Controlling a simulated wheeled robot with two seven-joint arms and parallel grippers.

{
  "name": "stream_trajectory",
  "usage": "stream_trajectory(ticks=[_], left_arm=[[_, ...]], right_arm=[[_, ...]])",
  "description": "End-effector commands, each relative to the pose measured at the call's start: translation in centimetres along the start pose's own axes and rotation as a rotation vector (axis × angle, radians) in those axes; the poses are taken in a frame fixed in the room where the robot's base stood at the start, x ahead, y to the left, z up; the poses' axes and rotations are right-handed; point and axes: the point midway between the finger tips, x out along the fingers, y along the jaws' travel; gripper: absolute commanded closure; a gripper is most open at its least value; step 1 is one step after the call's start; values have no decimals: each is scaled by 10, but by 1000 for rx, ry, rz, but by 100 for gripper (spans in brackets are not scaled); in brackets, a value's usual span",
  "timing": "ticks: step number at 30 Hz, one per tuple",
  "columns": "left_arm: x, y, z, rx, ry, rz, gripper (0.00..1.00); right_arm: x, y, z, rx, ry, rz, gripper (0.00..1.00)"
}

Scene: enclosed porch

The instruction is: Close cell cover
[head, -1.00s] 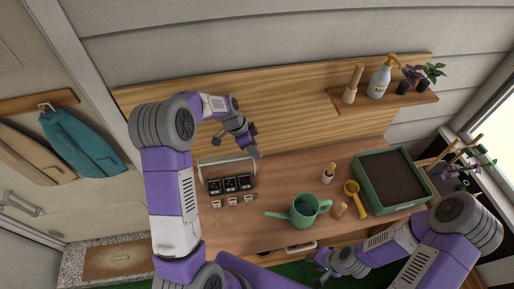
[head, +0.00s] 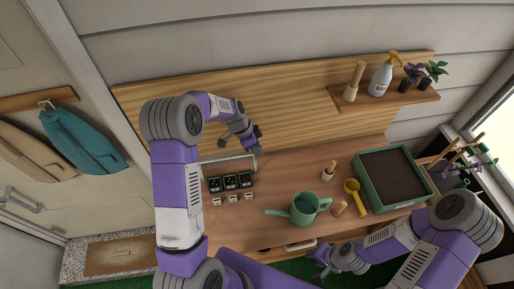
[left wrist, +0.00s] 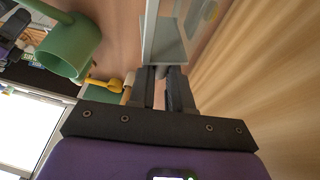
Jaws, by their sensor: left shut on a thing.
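The cell cover (head: 230,157), a clear panel with a pale frame, stands raised at the back of a tray of small black cells (head: 230,181) on the bench. My left gripper (head: 257,147) is at the cover's right end and is shut on its edge. In the left wrist view the cover (left wrist: 166,40) runs up from between the fingers of my left gripper (left wrist: 160,85).
A green watering can (head: 305,209), a yellow scoop (head: 353,190), wooden-handled tools (head: 328,172) and a green soil tray (head: 395,178) stand to the right. A wooden back panel (head: 290,115) rises close behind my left gripper.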

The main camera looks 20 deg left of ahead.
Motion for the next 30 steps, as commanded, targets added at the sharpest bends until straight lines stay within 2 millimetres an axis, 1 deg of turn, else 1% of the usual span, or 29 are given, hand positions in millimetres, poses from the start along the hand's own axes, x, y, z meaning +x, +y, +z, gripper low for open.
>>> stream_trajectory(ticks=[5,10,14,21,24,30], left_arm=[[-1,0,0,1,0,-3,100],[1,2,0,13,1,-30,100],[3,7,1,35,2,-82,100],[8,21,3,99,3,-231,100],[9,26,3,123,3,-290,100],[10,34,4,158,1,-373,100]], right_arm=[[1,0,0,0,0,0,63],[9,4,0,0,0,0,63],[23,9,-1,0,0,0,63],[58,22,-2,0,0,0,63],[66,25,-3,0,0,0,63],[73,27,-3,0,0,0,63]])
